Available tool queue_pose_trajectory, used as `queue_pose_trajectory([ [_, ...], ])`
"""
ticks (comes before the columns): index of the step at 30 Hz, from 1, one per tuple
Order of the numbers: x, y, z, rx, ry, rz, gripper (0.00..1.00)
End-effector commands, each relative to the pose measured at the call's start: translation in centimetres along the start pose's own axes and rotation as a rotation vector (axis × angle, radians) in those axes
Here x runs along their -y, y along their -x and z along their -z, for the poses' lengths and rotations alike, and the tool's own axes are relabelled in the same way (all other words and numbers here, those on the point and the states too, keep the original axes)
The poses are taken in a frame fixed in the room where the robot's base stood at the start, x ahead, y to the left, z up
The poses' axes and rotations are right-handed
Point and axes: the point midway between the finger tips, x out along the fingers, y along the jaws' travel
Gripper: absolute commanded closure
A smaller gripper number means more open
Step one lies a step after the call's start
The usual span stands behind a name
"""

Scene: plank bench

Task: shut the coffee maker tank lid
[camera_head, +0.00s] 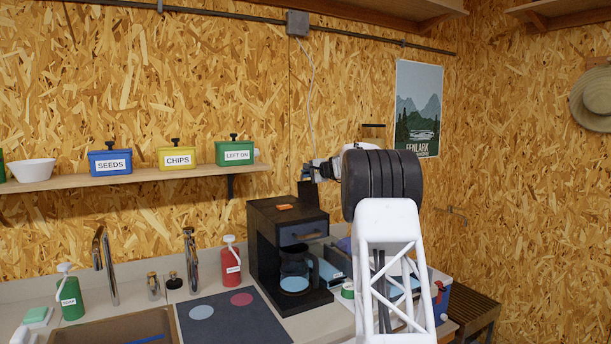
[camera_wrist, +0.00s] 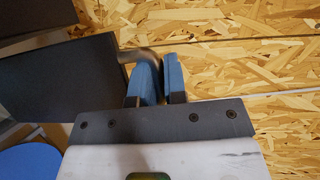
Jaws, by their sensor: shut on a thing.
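The black coffee maker (camera_head: 262,252) stands on the counter at the back wall, with a dark carafe (camera_head: 294,262) in its front bay. Its tank lid (camera_head: 305,193) shows as a dark upright panel above the back right of the top, so it stands open. My gripper (camera_head: 310,174) is at the upper part of this lid. In the wrist view the blue fingers of my gripper (camera_wrist: 160,76) are close together on a thin curved grey-brown piece, apparently the lid's handle, beside the dark lid panel (camera_wrist: 60,92). The fingers hide part of that piece.
An orange item (camera_head: 285,207) lies on the coffee maker's top. A shelf (camera_head: 140,178) with labelled boxes is on the wall.

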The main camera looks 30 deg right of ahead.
Motion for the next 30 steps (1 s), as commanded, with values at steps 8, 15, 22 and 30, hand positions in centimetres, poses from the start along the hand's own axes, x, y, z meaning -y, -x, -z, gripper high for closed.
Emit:
queue_pose_trajectory([
  [8, -0.3, 2.2, -1.0, 0.0, -0.002, 0.0, 1.0],
  [15, -0.8, 4.7, -1.9, 0.0, -0.001, -0.001, 1.0],
  [22, -1.7, 6.9, -2.9, 0.001, -0.002, 0.0, 1.0],
  [30, -3.3, 9.5, -4.0, 0.001, -0.004, -0.002, 1.0],
])
